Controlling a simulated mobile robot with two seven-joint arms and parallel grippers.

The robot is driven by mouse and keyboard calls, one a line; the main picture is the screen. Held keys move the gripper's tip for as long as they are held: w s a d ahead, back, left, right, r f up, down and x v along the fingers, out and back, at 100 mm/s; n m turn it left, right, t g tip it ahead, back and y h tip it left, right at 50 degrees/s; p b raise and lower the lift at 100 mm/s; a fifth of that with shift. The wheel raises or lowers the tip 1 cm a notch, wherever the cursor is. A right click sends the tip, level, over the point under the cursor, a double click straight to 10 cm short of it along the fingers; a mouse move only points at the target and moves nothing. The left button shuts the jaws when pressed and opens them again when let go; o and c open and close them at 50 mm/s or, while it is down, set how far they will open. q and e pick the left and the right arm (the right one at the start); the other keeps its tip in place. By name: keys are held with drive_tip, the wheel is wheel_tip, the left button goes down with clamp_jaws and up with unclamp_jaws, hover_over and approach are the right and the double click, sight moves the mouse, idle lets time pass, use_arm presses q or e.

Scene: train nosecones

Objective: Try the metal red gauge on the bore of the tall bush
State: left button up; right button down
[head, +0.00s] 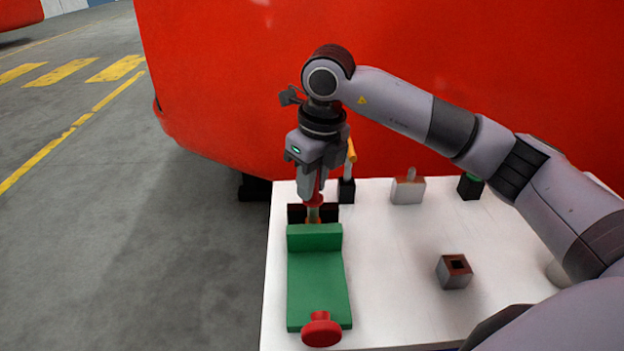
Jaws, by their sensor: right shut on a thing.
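My right gripper (312,190) points straight down over the far end of a green vise-like fixture (318,285). It is shut on a slim red piece, apparently the red gauge (314,199), whose red part shows just under the fingers. Below it, a small brownish-green upright piece (314,214), perhaps the tall bush, stands between dark jaw blocks (297,213). The gauge's lower end is too small and hidden to tell whether it is in a bore or just above it. My left gripper is not in view.
The white table (390,250) also holds a yellow-handled piece in a black block (347,190), a grey block with a knob (408,190), a black block with a green top (470,187) and a square-holed block (454,271). A red knob (321,330) fronts the fixture. A large red body (420,60) rises behind.

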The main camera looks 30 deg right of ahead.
drive_tip(key=shift+f, duration=0.1)
drive_tip(key=shift+r+p, duration=2.1)
drive_tip(key=shift+r, duration=0.95)
